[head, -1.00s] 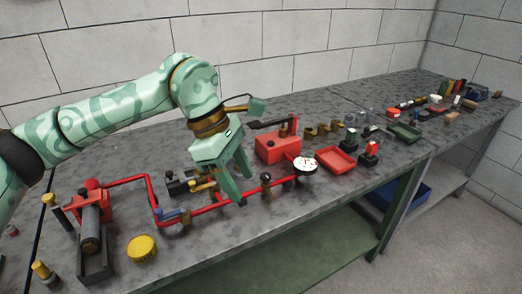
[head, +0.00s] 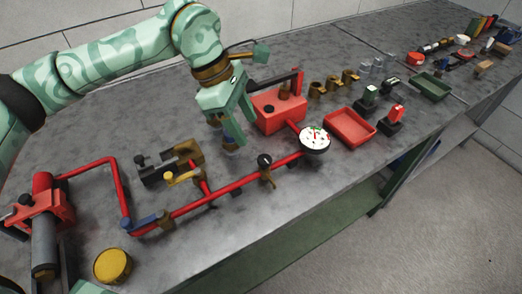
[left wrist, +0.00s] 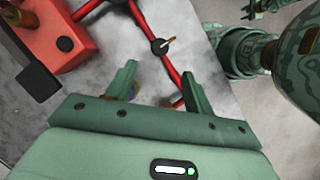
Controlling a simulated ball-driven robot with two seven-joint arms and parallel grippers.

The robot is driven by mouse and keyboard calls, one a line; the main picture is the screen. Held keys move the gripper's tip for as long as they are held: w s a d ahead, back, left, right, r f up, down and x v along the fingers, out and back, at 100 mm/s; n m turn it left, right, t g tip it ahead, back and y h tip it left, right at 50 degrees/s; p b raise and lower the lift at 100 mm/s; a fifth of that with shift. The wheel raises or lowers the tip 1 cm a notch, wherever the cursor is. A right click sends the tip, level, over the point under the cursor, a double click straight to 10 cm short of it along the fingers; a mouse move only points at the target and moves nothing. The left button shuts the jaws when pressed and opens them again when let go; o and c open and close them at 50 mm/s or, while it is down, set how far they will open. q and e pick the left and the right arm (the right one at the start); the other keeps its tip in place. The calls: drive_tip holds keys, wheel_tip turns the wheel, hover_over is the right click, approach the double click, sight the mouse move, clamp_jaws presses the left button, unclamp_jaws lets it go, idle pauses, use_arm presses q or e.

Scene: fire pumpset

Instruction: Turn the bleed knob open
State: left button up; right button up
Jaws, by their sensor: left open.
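A red pipe (head: 222,188) runs along the bench to a round white gauge (head: 314,138). A small round black knob (head: 264,160) with a brass stem sits on this pipe, left of the gauge; it looks like the bleed knob. It also shows in the left wrist view (left wrist: 158,46), beyond the fingertips. My left gripper (head: 238,136) is open and empty, behind and left of the knob, apart from it. Its two fingers (left wrist: 158,84) point towards the pipe in the left wrist view. A green part of mine at that view's top right may be my right gripper (left wrist: 264,8); its jaws are unclear.
A red box with a lever (head: 279,112) stands right of my left gripper. A red tray (head: 350,127) lies beyond the gauge. Brass fittings (head: 184,152) and a blue-handled valve (head: 146,221) are to the left. A yellow cap (head: 113,265) lies near the front edge.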

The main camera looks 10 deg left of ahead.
sight(264, 158)
use_arm(q)
drive_tip(key=b+x, duration=0.1)
drive_tip(key=x, duration=0.7)
drive_tip(key=shift+d+f+b, duration=0.15)
drive_tip(key=shift+f+b, duration=0.15)
drive_tip(key=shift+f, duration=0.1)
drive_tip(key=shift+d+f, duration=0.15)
drive_tip(key=shift+f, duration=0.2)
drive_tip(key=c, duration=1)
